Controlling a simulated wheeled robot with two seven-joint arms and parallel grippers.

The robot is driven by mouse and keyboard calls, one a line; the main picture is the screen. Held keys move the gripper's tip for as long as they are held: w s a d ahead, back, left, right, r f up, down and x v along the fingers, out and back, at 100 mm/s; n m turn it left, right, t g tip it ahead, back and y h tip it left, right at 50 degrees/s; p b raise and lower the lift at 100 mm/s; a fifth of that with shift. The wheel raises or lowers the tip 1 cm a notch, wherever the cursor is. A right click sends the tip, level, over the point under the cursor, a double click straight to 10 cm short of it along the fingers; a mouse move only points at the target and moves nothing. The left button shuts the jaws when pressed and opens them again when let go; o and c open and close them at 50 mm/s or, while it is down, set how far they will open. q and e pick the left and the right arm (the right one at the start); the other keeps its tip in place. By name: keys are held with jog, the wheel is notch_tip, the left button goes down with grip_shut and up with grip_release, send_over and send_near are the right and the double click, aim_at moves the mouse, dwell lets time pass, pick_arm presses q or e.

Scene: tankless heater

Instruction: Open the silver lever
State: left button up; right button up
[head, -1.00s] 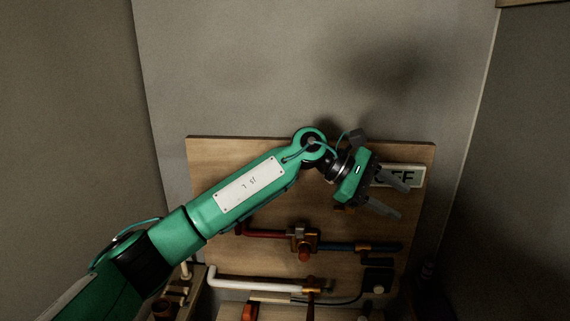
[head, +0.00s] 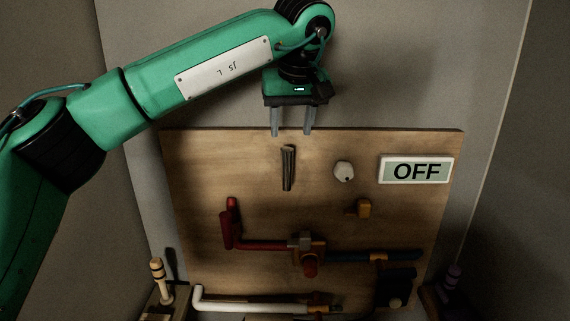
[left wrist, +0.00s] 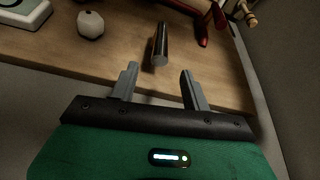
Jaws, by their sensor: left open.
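The silver lever (head: 289,168) is a narrow, upright grey bar on the upper middle of the wooden board. My left gripper (head: 292,133) points down just above the lever's top end in the head view, with its two fingers apart and nothing between them. In the left wrist view the lever (left wrist: 160,45) lies beyond the gap between the open fingertips (left wrist: 160,70), apart from both. My right gripper is in neither view.
The wooden board (head: 200,180) also carries a white knob (head: 343,171), an OFF sign (head: 415,170), a red handle (head: 230,225) with pipes, a small orange part (head: 361,208) and a white pipe (head: 250,305). Bare wall is above the board.

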aim_at(286, 164)
pick_arm(q)
jog(key=x, duration=0.4)
jog(key=shift+w+a+p, duration=0.15)
jog(key=shift+w+p, duration=0.05)
jog(key=shift+p, duration=0.2)
jog(key=p+x, duration=0.1)
jog(key=x, duration=0.5)
jog(key=shift+w+f+p, duration=0.3)
jog(key=shift+f, duration=0.45)
jog(key=c, duration=0.8)
grip_shut()
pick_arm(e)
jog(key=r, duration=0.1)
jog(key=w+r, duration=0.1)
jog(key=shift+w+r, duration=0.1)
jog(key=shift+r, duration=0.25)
